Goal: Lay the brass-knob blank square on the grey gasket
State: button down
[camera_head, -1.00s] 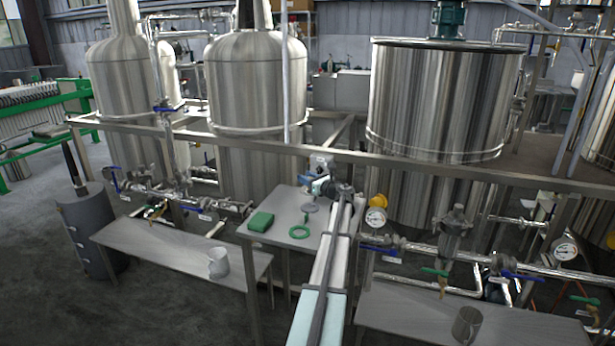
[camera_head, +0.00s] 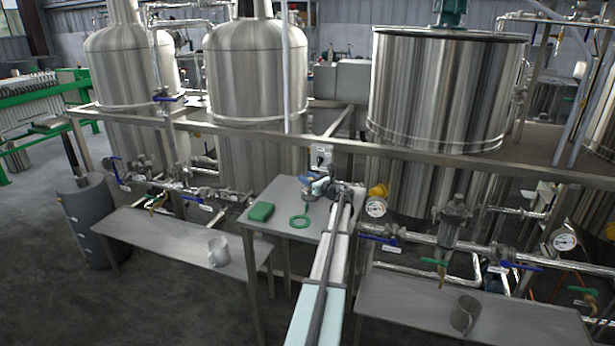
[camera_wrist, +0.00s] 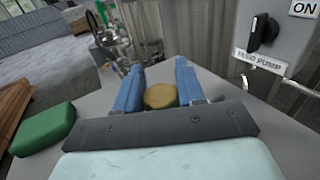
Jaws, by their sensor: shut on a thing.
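My gripper (camera_wrist: 159,67) has its two blue fingers closed on the round brass knob (camera_wrist: 160,96) of the blank in the wrist view. The plate below the knob is hidden there by the fingers and palm. In the head view my gripper (camera_head: 318,186) is over the back of the small steel table. A small grey round piece, apparently the grey gasket (camera_head: 308,196), shows just in front of the gripper, partly covered. I cannot tell the height of the blank above it, or whether they touch. The gasket is not visible in the wrist view.
A green ring (camera_head: 292,221) lies on the table (camera_head: 278,195) in front of the gasket. A green block (camera_head: 261,212) lies to its left and shows in the wrist view (camera_wrist: 44,128). Pipes and gauges lie right of the table.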

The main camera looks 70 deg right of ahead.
jog(key=shift+f, duration=1.3)
jog(key=shift+f, duration=0.1)
jog(key=c, duration=0.6)
grip_release()
jog(key=v, duration=1.4)
jog(key=shift+w, duration=0.1)
notch_tip(320, 180, up, 7)
dwell(0.6)
